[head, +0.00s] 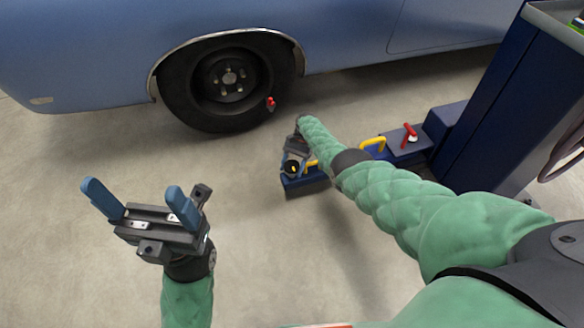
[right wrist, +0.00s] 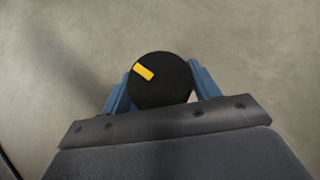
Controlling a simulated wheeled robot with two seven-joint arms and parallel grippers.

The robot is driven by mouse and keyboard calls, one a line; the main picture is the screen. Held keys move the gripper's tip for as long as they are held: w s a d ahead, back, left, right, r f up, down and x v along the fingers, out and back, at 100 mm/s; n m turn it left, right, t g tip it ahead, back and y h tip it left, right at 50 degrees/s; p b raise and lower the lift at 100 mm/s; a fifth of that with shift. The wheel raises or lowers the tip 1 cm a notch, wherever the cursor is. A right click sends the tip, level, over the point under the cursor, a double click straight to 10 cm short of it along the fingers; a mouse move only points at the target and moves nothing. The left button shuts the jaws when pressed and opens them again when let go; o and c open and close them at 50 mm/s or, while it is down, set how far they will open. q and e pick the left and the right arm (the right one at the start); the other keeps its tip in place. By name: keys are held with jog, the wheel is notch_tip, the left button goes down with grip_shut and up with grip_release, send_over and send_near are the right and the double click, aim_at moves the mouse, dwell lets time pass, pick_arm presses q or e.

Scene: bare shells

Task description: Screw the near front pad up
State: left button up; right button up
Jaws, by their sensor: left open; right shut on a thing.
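A round black pad (right wrist: 160,84) with a yellow mark sits between the blue fingers of my right gripper (right wrist: 160,90), which is shut on it. In the head view the black pad (head: 293,168) is at the left end of a low blue lift arm on the floor, and my right gripper (head: 292,158) is over it. The gripper and arm hide part of that end. My left gripper (head: 133,203) is open and empty, with its blue fingers apart, over bare floor at the left.
A blue car (head: 110,55) with a dark wheel (head: 228,80) stands behind; a small red thing (head: 270,104) is by the wheel. The blue lift arm has a yellow handle (head: 373,144) and a red handle (head: 410,133). A blue post (head: 490,110) stands right. Floor at left is clear.

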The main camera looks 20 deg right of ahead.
aim_at(294, 163)
jog(key=o, duration=1)
jog(key=shift+s+f, duration=0.1)
jog(key=shift+f, duration=0.1)
jog(key=shift+r, duration=0.1)
jog(key=shift+w+d+r, duration=0.1)
jog(key=shift+w+r, duration=0.1)
jog(key=v, duration=0.7)
jog(key=shift+w+d, duration=0.1)
